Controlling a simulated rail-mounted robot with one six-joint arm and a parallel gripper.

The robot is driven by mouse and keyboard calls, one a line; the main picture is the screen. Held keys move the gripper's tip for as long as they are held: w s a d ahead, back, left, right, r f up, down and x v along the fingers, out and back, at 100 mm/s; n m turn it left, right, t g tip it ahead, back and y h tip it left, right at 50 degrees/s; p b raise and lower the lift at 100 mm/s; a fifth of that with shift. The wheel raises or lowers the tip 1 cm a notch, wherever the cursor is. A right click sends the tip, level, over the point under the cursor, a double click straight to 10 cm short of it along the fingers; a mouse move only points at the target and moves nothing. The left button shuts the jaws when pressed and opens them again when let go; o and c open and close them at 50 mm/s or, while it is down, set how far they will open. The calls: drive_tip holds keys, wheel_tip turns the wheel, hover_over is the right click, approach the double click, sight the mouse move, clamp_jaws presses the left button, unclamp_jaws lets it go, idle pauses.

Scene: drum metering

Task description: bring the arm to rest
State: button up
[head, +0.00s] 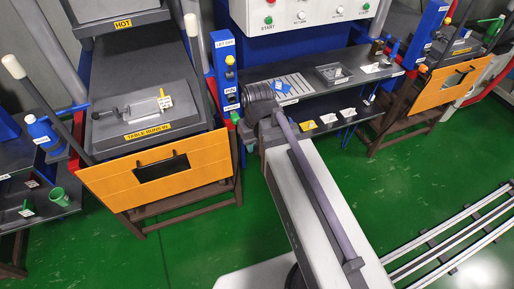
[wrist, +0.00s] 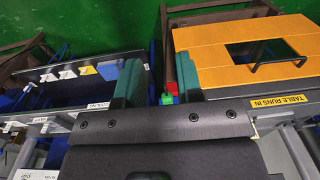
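My arm reaches from the bottom of the head view up to the middle, its wrist in front of the blue post by the left machine. My gripper (wrist: 157,64) shows in the wrist view as two teal fingers standing well apart with nothing held between them. In the head view the gripper is mostly hidden behind my dark wrist.
An orange guard (head: 155,170) fronts the left machine table (head: 120,118); another orange guard (head: 435,97) stands right. A dark shelf (head: 350,100) with cards and a tray lies between, under a white control panel (head: 300,14). Green floor is open; rails (head: 455,235) run lower right.

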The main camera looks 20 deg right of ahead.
drive_tip(key=s, duration=0.3)
drive_tip(key=shift+a+m, duration=0.4)
idle(0.8)
